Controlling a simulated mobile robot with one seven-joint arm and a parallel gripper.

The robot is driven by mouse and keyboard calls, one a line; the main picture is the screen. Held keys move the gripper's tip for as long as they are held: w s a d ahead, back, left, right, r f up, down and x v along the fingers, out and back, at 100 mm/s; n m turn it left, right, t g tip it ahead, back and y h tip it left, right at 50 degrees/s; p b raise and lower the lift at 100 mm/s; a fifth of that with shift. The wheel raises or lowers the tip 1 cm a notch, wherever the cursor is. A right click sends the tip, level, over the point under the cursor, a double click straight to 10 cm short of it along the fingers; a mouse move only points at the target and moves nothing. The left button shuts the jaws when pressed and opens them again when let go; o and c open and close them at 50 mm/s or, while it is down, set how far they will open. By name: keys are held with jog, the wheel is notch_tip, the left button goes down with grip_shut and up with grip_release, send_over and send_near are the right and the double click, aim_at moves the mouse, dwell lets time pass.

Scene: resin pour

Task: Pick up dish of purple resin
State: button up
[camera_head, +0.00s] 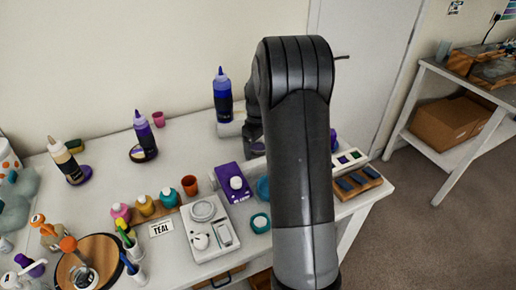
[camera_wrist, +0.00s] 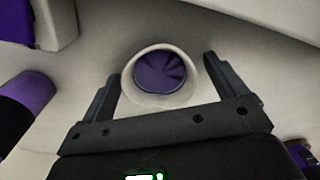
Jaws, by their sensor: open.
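The dish of purple resin (camera_wrist: 160,72) shows in the wrist view as a round cream cup with dark purple resin inside. My gripper (camera_wrist: 158,84) is open, with one finger to the left of the dish and one to the right. Both fingers look apart from its wall, and nothing is held. I cannot tell how far the fingertips are above the table. In the head view my arm covers the area, and I cannot make out the dish or the fingertips there.
In the wrist view a purple bottle (camera_wrist: 27,98) lies left of my gripper. In the head view a purple container (camera_head: 234,184) and a white scale (camera_head: 208,226) stand left of my arm. A wooden tray with dark blocks (camera_head: 357,183) is to the right. Bottles crowd the table's left.

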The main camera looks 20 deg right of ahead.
jog(key=shift+c, duration=0.4)
jog(key=c, duration=0.9)
jog(key=shift+r, duration=0.1)
jog(key=shift+c, duration=0.2)
